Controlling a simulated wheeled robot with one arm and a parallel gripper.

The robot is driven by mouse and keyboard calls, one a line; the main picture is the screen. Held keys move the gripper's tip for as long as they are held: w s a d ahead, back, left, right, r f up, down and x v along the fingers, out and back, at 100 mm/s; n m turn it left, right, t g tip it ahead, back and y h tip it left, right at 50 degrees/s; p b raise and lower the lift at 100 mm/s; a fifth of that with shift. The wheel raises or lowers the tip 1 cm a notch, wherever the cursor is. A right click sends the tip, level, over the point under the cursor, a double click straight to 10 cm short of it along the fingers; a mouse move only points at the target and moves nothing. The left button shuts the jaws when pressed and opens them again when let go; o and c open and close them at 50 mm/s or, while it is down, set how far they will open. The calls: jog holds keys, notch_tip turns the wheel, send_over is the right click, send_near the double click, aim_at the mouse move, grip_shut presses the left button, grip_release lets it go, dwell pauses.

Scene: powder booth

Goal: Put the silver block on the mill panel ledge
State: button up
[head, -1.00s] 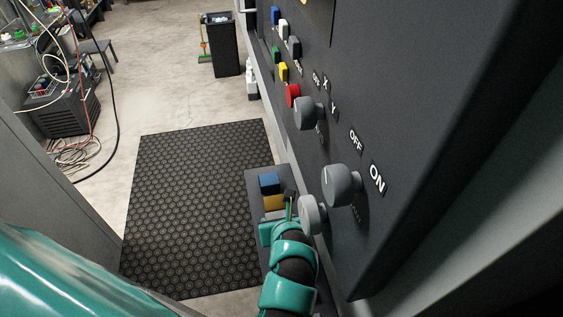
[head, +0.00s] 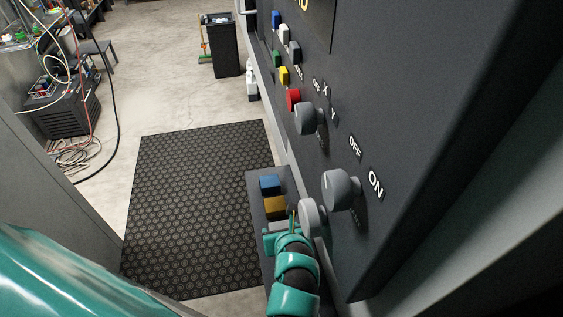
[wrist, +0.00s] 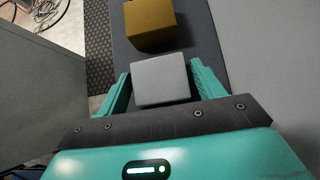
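The silver block (wrist: 162,80) sits between the two teal fingers of my gripper (wrist: 161,85) in the wrist view. In the head view a small pale part of the silver block (head: 276,227) shows just beyond my gripper (head: 280,233). The block is at or just above the dark grey ledge (head: 254,190) below the mill panel (head: 400,130). Whether its underside touches the ledge is hidden.
An orange-yellow block (head: 275,205) and a blue block (head: 270,185) stand on the ledge beyond the silver block. Large grey knobs (head: 342,188) stick out from the panel close to my arm. A black rubber mat (head: 195,200) lies on the floor to the left.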

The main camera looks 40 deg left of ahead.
jog(key=shift+o, duration=0.5)
jog(key=shift+r+p, duration=0.25)
jog(key=shift+p, duration=0.05)
jog(key=shift+s+d+r, duration=0.1)
jog(key=shift+d, duration=0.05)
jog(key=v, duration=0.5)
jog(key=shift+r, duration=0.3)
jog(key=d+r+p, duration=0.1)
jog(key=p, duration=0.2)
jog(key=shift+s+p, duration=0.35)
jog(key=shift+p, duration=0.05)
jog(key=shift+s+f, duration=0.1)
